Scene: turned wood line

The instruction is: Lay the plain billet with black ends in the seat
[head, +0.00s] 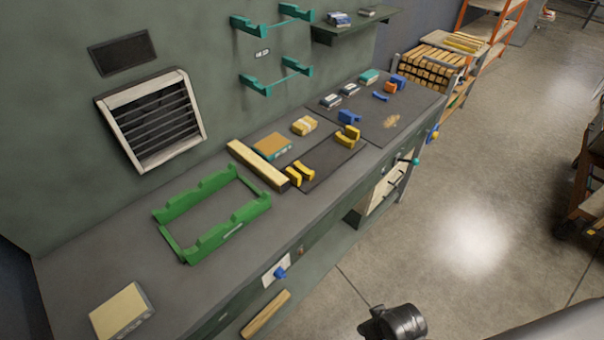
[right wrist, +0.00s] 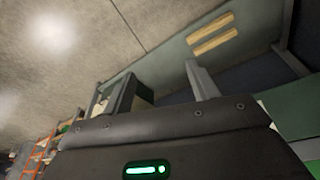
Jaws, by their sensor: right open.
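A long pale plain billet (head: 258,165) lies on the bench between the green frame and the yellow blocks. Which of these holders is the seat I cannot tell. My right gripper (right wrist: 162,86) is open and empty, away from the billet. My left gripper is not in view.
Boxes and small blue and teal parts lie along the bench (head: 80,252). Teal brackets (head: 256,83) and a shelf (head: 352,27) are on the wall. A wood piece (head: 266,315) lies low below the bench front. The floor (head: 470,200) in front is clear.

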